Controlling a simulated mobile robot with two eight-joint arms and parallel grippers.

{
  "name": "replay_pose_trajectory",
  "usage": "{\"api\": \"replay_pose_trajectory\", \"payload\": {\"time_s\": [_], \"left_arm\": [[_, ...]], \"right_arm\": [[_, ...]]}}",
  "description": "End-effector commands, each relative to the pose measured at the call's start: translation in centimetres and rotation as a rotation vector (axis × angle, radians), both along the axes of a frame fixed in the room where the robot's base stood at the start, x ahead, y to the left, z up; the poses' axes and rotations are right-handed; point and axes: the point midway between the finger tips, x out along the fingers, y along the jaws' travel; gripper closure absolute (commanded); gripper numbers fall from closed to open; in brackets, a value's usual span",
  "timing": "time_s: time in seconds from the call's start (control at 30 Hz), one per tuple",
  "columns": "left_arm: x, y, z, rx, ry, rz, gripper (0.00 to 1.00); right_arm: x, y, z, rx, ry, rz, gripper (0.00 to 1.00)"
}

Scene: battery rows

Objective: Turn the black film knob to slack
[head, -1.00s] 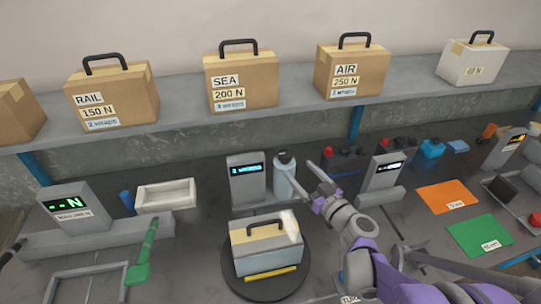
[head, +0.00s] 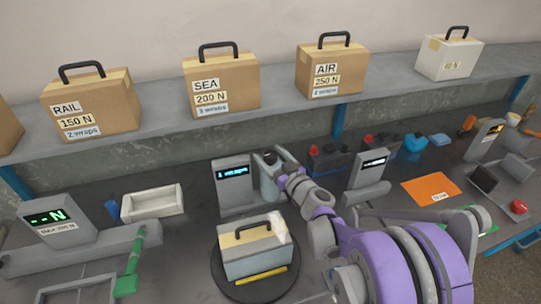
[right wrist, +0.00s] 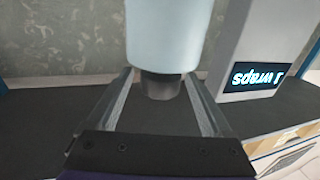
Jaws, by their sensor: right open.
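The black film knob (right wrist: 160,87) is a short dark cylinder on the end of the pale blue film roll (right wrist: 168,35). In the head view the roll (head: 268,186) stands upright beside the grey post with the "1 wraps" display (head: 234,173), with the knob at its top, partly hidden by my gripper. My right gripper (head: 272,158) is at the top of the roll. In the right wrist view its open fingers (right wrist: 158,103) lie either side of the knob, with gaps visible on both sides. My left gripper is not in view.
A case with a black handle (head: 254,254) sits on the dark round turntable (head: 222,284) in front of the roll. A second grey display post (head: 368,168) stands to the right. Labelled boxes line the back shelf (head: 160,128). A white tray (head: 152,203) is at left.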

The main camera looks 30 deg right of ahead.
Motion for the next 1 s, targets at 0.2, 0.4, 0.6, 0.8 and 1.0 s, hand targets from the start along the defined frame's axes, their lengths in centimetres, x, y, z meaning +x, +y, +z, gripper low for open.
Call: {"api": "replay_pose_trajectory", "payload": {"time_s": [0.2,0.4,0.6,0.8,1.0], "left_arm": [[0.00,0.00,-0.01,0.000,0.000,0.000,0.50],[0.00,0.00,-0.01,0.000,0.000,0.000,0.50],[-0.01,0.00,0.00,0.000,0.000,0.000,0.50],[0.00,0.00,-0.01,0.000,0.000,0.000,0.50],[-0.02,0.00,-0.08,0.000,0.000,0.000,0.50]], "right_arm": [[-0.01,-0.01,0.00,0.000,0.000,0.000,0.21],[-0.02,-0.01,0.00,0.000,0.000,0.000,0.57],[-0.03,-0.02,0.00,0.000,0.000,0.000,0.93],[-0.03,-0.06,0.00,0.000,0.000,0.005,1.00],[-0.03,-0.16,-0.01,-0.001,0.000,0.056,1.00]]}}
